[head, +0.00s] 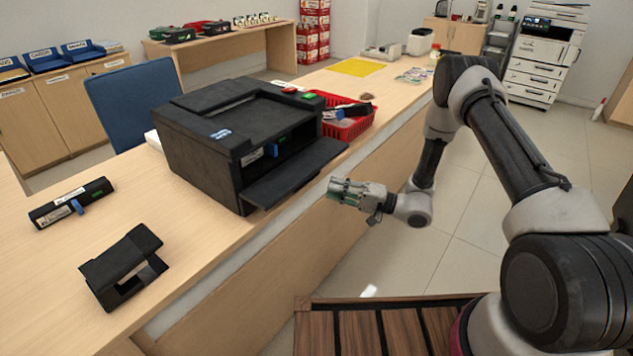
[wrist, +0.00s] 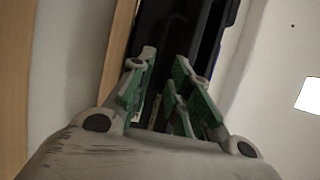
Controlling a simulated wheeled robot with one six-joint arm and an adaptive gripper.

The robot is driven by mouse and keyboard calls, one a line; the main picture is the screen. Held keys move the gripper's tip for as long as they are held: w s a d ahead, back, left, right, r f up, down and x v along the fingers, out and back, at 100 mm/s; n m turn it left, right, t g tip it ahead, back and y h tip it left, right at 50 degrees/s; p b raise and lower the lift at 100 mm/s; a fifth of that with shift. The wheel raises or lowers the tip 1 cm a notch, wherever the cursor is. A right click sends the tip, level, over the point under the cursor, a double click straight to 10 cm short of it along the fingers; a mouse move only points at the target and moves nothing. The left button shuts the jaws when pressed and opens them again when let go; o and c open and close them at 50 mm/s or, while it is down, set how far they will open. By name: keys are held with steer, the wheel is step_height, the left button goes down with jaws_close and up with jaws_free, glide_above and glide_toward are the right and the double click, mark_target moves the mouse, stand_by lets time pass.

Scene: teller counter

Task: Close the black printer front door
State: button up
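The black printer (head: 230,135) stands on the wooden counter in the head view. Its front door (head: 292,172) is folded down and sticks out toward the counter's front edge, with the dark inside of the printer showing behind it. My gripper (head: 336,190) is just off the right end of the lowered door, in front of the counter. In the wrist view my gripper (wrist: 162,85) has its green-padded fingers apart with nothing between them. Dark printer parts (wrist: 185,35) show beyond the fingertips. Whether the fingers touch the door I cannot tell.
A red basket (head: 348,125) with items stands right behind the printer. A black cartridge (head: 72,203) and an open black frame (head: 122,266) lie on the counter at left. A blue chair (head: 135,100) is behind. The floor (head: 470,180) right of the counter is clear.

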mark_target(301, 174)
steer(key=x, duration=0.7)
steer(key=shift+a, duration=0.35)
jaws_close()
